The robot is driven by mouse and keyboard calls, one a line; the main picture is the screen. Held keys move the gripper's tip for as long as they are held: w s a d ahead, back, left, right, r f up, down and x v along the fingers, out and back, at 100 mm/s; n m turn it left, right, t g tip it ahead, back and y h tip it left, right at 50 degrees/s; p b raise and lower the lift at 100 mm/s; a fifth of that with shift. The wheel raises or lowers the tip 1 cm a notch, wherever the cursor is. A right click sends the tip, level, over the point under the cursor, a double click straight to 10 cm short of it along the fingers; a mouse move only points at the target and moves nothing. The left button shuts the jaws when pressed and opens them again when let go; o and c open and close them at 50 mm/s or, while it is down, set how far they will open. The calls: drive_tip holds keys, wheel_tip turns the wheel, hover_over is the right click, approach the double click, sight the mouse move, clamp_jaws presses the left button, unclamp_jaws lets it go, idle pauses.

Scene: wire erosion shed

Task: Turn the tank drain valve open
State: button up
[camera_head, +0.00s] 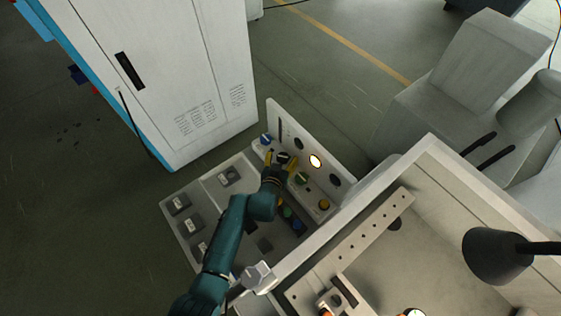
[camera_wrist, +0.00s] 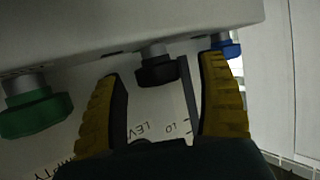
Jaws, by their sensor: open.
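My gripper (camera_head: 280,161) is open, with its yellow fingers on either side of a black knob (camera_head: 283,157) on the control panel. In the wrist view the black knob (camera_wrist: 158,70) shows between the fingers, with gaps on both sides. A thin grey strip (camera_wrist: 188,95) stands beside it, near the right finger. A blue knob (camera_head: 265,139) is to its left and a green knob (camera_head: 302,178) to its right in the head view. A yellow knob (camera_head: 324,204) is farther along. Partial lettering below reads "LEV" and "LO". I cannot tell which knob is the drain valve.
The upright panel (camera_head: 345,172) behind the knobs carries a lit round lamp (camera_head: 315,161) and dark round fittings. A white cabinet (camera_head: 170,80) stands behind. A machine table (camera_head: 440,180) and black lamp (camera_head: 495,255) are at right.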

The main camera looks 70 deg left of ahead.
drive_tip(key=v, duration=1.2)
drive_tip(key=s+a+f+h+b, duration=0.1)
drive_tip(key=a+f+b, duration=0.1)
drive_tip(key=a+f+h+b, duration=0.1)
drive_tip(key=a+b, duration=0.1)
drive_tip(key=s+a+f+b, duration=0.1)
drive_tip(key=a+f+b, duration=0.1)
drive_tip(key=shift+s+f+m+h, duration=0.3)
drive_tip(key=shift+h, duration=0.1)
drive_tip(key=shift+s+a+r+m+t+h+b, duration=0.1)
drive_tip(key=shift+s+a+m+t+h+b, duration=0.5)
drive_tip(key=shift+a+m+h+b, duration=0.5)
drive_tip(key=s+r+m+t+h+b, duration=0.4)
drive_tip(key=s+r+m, duration=0.1)
drive_tip(key=r+m, duration=0.15)
drive_tip(key=x, duration=1.6)
drive_tip(key=shift+w+d+r, duration=0.25)
drive_tip(key=shift+w+d, duration=0.05)
drive_tip(key=shift+s, duration=0.1)
drive_tip(key=c, duration=1.2)
drive_tip(key=shift+n, duration=0.25)
drive_tip(key=shift+c, duration=0.2)
